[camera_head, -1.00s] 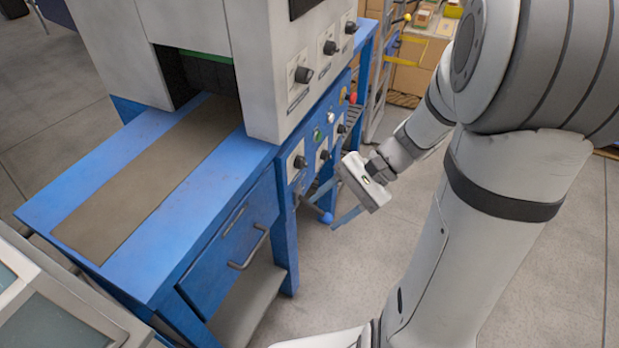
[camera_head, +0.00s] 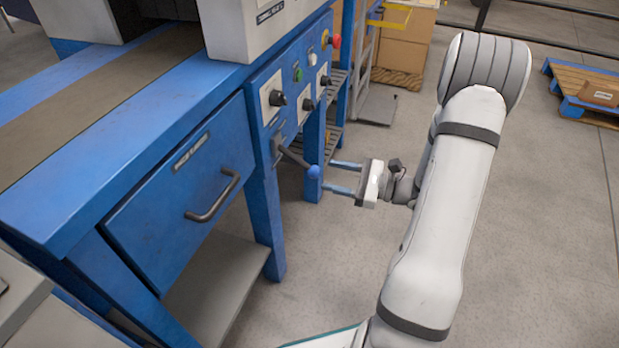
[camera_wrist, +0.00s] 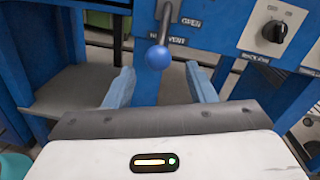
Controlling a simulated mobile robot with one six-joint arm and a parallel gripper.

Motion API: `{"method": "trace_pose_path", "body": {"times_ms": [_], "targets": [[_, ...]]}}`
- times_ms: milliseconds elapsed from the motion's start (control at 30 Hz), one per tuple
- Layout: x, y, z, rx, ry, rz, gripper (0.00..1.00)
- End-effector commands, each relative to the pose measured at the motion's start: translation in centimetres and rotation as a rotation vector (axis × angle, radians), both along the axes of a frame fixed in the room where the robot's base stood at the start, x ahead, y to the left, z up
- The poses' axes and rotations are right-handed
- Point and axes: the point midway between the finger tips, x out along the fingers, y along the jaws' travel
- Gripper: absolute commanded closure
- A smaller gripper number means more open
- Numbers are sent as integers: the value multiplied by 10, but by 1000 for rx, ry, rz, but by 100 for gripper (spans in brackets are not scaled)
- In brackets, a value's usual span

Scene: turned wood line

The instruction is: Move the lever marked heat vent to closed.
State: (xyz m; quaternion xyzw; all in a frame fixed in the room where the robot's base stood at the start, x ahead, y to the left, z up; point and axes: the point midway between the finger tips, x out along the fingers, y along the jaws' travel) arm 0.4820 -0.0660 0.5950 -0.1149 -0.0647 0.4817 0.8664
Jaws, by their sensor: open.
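The heat vent lever has a grey shaft and a blue ball knob (camera_head: 313,172). It sticks out of the blue front panel, its shaft slanting down to the right in the head view. In the wrist view the knob (camera_wrist: 157,57) hangs at the lower end of the shaft, covering part of the vent label. The word OPEN shows right of the shaft; I see no closed mark. My gripper (camera_head: 327,175) is open and empty, its two blue fingers pointing at the knob. In the wrist view the knob appears between and just beyond the fingertips (camera_wrist: 160,75).
Black rotary knobs (camera_head: 278,98) and a red button (camera_head: 335,41) sit on the panel (camera_head: 262,78) above the lever. A drawer with a handle (camera_head: 213,197) is to the left. A blue table leg (camera_head: 268,220) stands below. The floor (camera_head: 330,260) around my arm is clear.

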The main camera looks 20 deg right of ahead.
Motion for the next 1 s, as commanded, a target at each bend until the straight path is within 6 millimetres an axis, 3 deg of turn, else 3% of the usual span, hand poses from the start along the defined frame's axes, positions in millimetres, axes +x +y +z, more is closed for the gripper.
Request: {"method": "trace_pose_path", "body": {"times_ms": [300, 700, 1000], "targets": [[24, 40, -2, -2, 0, 4, 49], [29, 48, 0, -1, 1, 1, 49], [29, 47, 0, -1, 1, 1, 73]]}}
